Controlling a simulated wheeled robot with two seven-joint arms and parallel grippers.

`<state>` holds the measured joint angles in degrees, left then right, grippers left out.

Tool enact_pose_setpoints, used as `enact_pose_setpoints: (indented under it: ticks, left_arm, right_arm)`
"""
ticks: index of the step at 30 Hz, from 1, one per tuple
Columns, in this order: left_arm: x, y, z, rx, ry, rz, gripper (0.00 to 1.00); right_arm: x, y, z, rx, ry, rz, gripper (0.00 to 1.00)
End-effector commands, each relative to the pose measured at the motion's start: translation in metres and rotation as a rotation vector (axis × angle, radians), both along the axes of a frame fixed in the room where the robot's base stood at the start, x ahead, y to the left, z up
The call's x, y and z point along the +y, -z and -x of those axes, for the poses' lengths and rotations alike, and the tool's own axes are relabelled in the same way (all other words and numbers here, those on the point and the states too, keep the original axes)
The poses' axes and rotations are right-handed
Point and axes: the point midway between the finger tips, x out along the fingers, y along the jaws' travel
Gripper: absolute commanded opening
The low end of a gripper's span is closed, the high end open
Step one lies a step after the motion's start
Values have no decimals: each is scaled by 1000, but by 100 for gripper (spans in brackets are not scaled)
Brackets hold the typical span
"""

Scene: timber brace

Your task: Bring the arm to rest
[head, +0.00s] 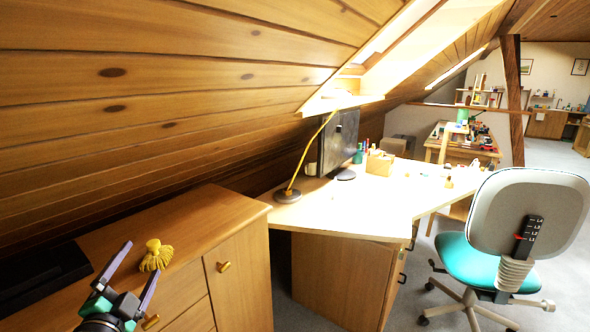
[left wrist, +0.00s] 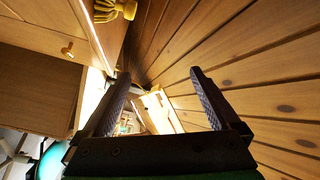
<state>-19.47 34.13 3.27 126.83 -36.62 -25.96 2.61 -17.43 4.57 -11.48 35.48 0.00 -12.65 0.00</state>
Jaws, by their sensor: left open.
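My left gripper (head: 137,272) is at the lower left of the head view, its two fingers spread and nothing between them. It is by the front of the wooden cabinet (head: 218,215), close to a yellow tasselled object (head: 156,255) but apart from it. In the left wrist view, the open fingers of my left gripper (left wrist: 160,95) frame the sloped plank wall and the skylight beyond. The yellow object (left wrist: 115,9) shows at the top of that view, outside the fingers. My right gripper is not in view.
The sloped plank ceiling (head: 150,80) comes down low behind the cabinet. A black flat object (head: 40,275) lies on the cabinet at left. A desk (head: 340,209) with a lamp (head: 290,192) and monitor (head: 340,140) stands to the right, with an office chair (head: 528,210) before it.

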Motion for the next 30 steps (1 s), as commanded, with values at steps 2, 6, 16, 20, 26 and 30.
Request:
enact_pose_setpoints:
  ticks: [2,6,16,20,26,30]
  left_arm:
    - [16,65,22,190,-157,263,96]
    - [7,157,71,504,-329,556,96]
    - [-68,254,178,1061,-463,886,96]
    - [-88,283,197,1187,-477,926,96]
    - [-88,357,190,1216,-493,912,96]
    - [-88,420,200,1244,-506,902,96]
  right_arm:
    - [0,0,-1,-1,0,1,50]
    - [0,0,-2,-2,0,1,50]
    - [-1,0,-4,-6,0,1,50]
    - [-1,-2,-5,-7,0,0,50]
    - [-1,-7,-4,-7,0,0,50]
    - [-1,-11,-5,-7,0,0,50]
